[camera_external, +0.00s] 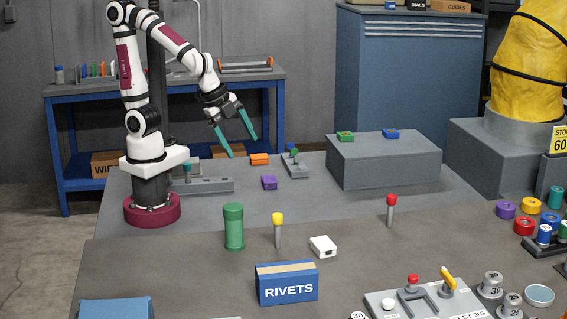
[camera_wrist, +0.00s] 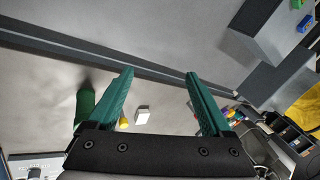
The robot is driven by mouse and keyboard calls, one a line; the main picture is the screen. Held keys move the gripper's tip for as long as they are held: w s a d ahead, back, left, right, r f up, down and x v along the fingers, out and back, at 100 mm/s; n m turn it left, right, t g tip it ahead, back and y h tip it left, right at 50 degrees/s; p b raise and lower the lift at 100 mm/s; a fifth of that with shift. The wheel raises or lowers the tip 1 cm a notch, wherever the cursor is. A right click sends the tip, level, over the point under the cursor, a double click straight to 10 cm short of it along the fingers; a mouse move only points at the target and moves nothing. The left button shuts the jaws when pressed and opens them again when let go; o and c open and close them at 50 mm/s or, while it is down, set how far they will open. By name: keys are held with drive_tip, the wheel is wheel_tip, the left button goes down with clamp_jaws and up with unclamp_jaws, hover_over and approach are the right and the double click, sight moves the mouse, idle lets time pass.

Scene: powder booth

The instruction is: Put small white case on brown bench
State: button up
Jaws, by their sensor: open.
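The small white case (camera_external: 323,246) lies on the brownish-grey bench (camera_external: 190,280) in the foreground, right of a yellow-topped post and behind the rivets box. It also shows in the wrist view (camera_wrist: 142,115), between my fingers in the picture but well beyond them. My gripper (camera_external: 243,148) has two teal fingers, spread apart and empty. It hangs high above the grey surface behind the front bench, up and left of the case in the external view. Its fingers also frame the wrist view (camera_wrist: 161,74). Nothing hides the case.
A green cylinder (camera_external: 234,227), a yellow-topped post (camera_external: 278,228) and a blue rivets box (camera_external: 287,286) stand near the case. A red-topped post (camera_external: 391,208) stands to its right. A large grey block (camera_external: 385,166) stands behind. The bench just right of the case is clear.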

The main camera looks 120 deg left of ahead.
drive_tip(key=shift+o, duration=0.5)
drive_tip(key=s+d+g+h, duration=0.1)
drive_tip(key=s+d, duration=0.2)
drive_tip(key=s, duration=0.3)
drive_tip(key=s+d+m+g+h, duration=0.1)
drive_tip(key=s+d+g, duration=0.1)
drive_tip(key=s+d, duration=0.2)
drive_tip(key=shift+s, duration=1.15)
drive_tip(key=w+r, duration=0.4)
drive_tip(key=w, duration=0.9)
drive_tip(key=m+t+h, duration=0.1)
drive_tip(key=m+h, duration=0.1)
drive_tip(key=h, duration=0.1)
hover_over(323, 242)
drive_tip(key=s+a, duration=0.1)
drive_tip(key=s, duration=0.2)
wheel_tip(323, 242, down, 4)
drive_tip(key=f, duration=0.1)
drive_tip(key=w+f, duration=0.1)
drive_tip(key=f, duration=0.4)
drive_tip(key=w+f, duration=0.1)
drive_tip(key=f, duration=0.4)
drive_tip(key=w+d+f, duration=0.1)
drive_tip(key=f, duration=0.4)
clamp_jaws()
